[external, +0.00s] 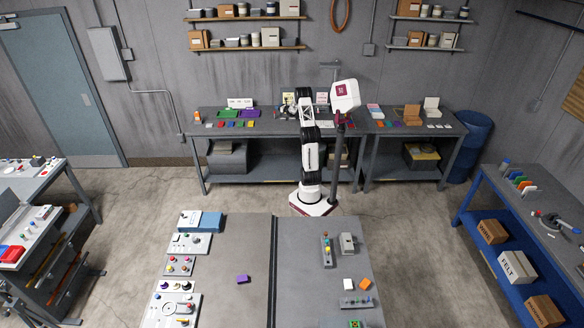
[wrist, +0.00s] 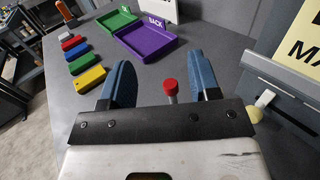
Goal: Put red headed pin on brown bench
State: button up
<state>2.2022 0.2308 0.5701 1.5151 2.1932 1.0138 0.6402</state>
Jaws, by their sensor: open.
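A red headed pin (wrist: 170,87) stands upright in the wrist view, with a short grey stem below its round red head. My gripper (wrist: 160,65) is open, with one blue finger on each side of the pin and visible gaps between the pin and both fingers. In the external view my arm reaches over the back bench (external: 285,126); the fingers and the pin cannot be made out there. A large bench (external: 240,232) in front has a dull brownish-grey top; I cannot tell whether this is the brown bench.
A purple tray (wrist: 150,42) and a green tray (wrist: 111,22) lie beyond my fingers. Several coloured blocks, including a yellow one (wrist: 88,80), line the left. A grey box (wrist: 275,80) with a pale knob (wrist: 265,98) stands close on the right.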

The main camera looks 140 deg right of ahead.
notch_tip(320, 180, down, 8)
jog(key=shift+f, duration=0.15)
dwell(0.3)
jog(key=shift+w+d, duration=0.15)
jog(key=shift+d, duration=1.15)
jog(key=shift+d, duration=0.15)
jog(key=shift+w+d, duration=0.2)
jog(key=shift+d, duration=2.25)
